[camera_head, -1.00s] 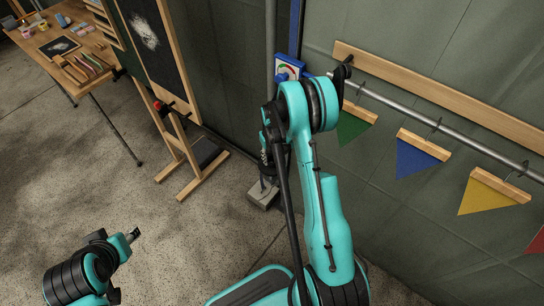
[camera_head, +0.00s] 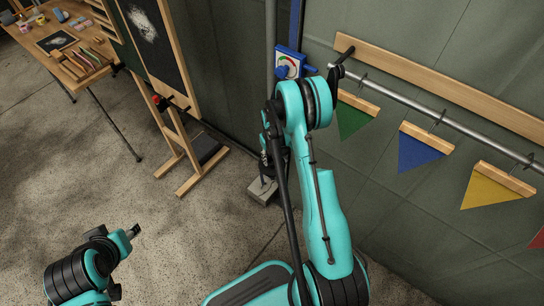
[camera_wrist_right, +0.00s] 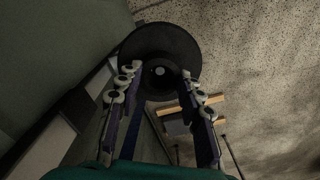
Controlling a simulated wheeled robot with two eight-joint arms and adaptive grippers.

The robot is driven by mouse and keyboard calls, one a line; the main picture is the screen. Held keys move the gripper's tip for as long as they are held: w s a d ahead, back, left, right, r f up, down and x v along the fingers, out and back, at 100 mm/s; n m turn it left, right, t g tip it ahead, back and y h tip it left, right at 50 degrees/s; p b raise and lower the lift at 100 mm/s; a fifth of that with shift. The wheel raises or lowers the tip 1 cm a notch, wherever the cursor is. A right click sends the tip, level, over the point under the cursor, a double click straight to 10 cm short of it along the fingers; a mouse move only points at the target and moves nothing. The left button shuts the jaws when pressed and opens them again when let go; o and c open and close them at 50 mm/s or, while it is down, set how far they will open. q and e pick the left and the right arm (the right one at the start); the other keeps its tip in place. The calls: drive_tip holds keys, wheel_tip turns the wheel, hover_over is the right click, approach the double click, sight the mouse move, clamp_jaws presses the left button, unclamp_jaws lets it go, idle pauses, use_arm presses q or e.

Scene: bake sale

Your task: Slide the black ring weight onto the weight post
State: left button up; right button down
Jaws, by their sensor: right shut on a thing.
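The black ring weight (camera_wrist_right: 160,40) is a wide dark disc with a raised hub, at the top middle of the right wrist view. My right gripper (camera_wrist_right: 160,76) is shut on it, with a finger at each side of the hub. A pale round spot shows in the hub's hole; I cannot tell whether it is the post. In the head view a grey block (camera_head: 262,190) stands on the floor below my right gripper, which is mostly hidden behind my arm. The weight post cannot be made out clearly. My left gripper (camera_head: 133,232) is at lower left, away from the weight.
A grey pole (camera_head: 270,50) rises beside the green wall. A blue dial box (camera_head: 289,64) hangs near it. A wooden easel (camera_head: 178,130) stands left of the block. A rail (camera_head: 440,118) with coloured pennants runs along the wall at right.

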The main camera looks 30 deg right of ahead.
sight(272, 163)
drive_tip(key=shift+f, duration=2.35)
drive_tip(key=c, duration=0.9)
unclamp_jaws()
drive_tip(key=shift+f, duration=0.1)
wheel_tip(272, 163, up, 12)
